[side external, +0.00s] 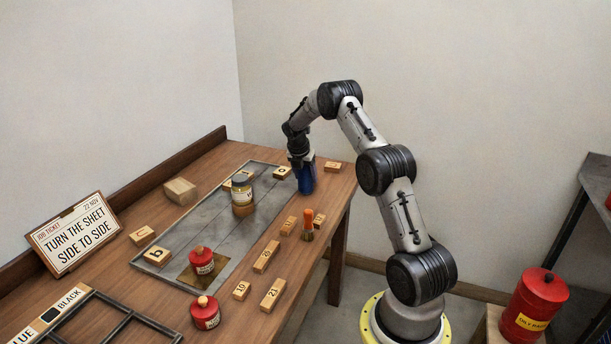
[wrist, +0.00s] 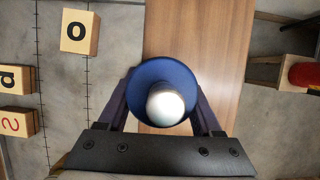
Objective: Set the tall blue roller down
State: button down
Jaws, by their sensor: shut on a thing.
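The tall blue roller (side external: 306,180) is upright at the far right part of the wooden table, under my gripper (side external: 302,160). In the wrist view the roller (wrist: 150,82) shows from above as a blue disc with a pale round knob. My gripper (wrist: 160,115) is shut on it, with one finger on each side. The roller's lower end looks at or close to the table top; I cannot tell whether it touches.
Wooden letter block "o" (wrist: 80,32) lies left of the roller. A grey metal plate (side external: 190,215) carries a jar (side external: 242,192) and a red tin (side external: 201,260). An orange-handled brush (side external: 309,222) and several number blocks stand nearer. Bare wood (wrist: 200,40) lies beside the roller; the table edge is close.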

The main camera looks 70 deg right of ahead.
jog(key=shift+c, duration=0.3)
grip_release()
jog(key=shift+f, duration=0.1)
